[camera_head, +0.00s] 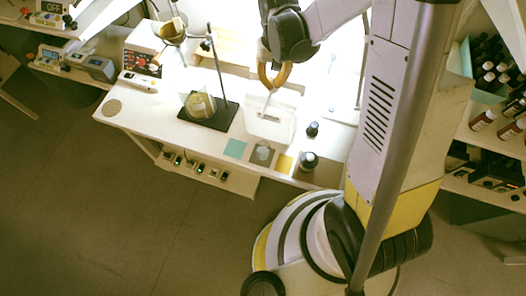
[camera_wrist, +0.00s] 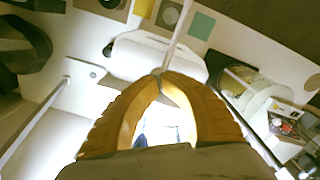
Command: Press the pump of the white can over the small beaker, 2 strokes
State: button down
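The white can (camera_head: 271,126) stands upright on the bench; it also shows in the wrist view (camera_wrist: 150,52). Its thin pale pump spout (camera_wrist: 178,32) runs from beneath my fingertips toward the small beaker. The small clear beaker (camera_head: 263,152) stands on a grey square at the bench's front edge; it also shows in the wrist view (camera_wrist: 169,14). My gripper (camera_head: 270,87) is above the can, at the pump head. In the wrist view its tan fingertips (camera_wrist: 160,74) meet. They hide the pump head, so I cannot tell whether they touch it.
A teal square (camera_head: 235,148) and a yellow square (camera_head: 284,163) flank the beaker's square. Dark bottles (camera_head: 308,161) (camera_head: 312,129) stand to the right. A flask (camera_head: 200,105) on a black stand base (camera_head: 222,117) is left of the can, with an upright rod (camera_head: 215,60).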

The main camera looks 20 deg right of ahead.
jog(key=shift+r+p, duration=1.6)
jog(key=shift+r, duration=0.8)
notch_tip(320, 180, up, 6)
jog(key=p, duration=0.4)
jog(key=s+f+t+b, duration=0.2)
jog(key=s+b, duration=0.4)
jog(key=b, duration=0.3)
jog(key=s+f+n+t+b, duration=0.1)
jog(key=s+f+t+b, duration=0.2)
jog(key=b, duration=0.7)
jog(key=s+t, duration=0.2)
jog(key=s, duration=0.1)
jog(key=shift+s, duration=0.4)
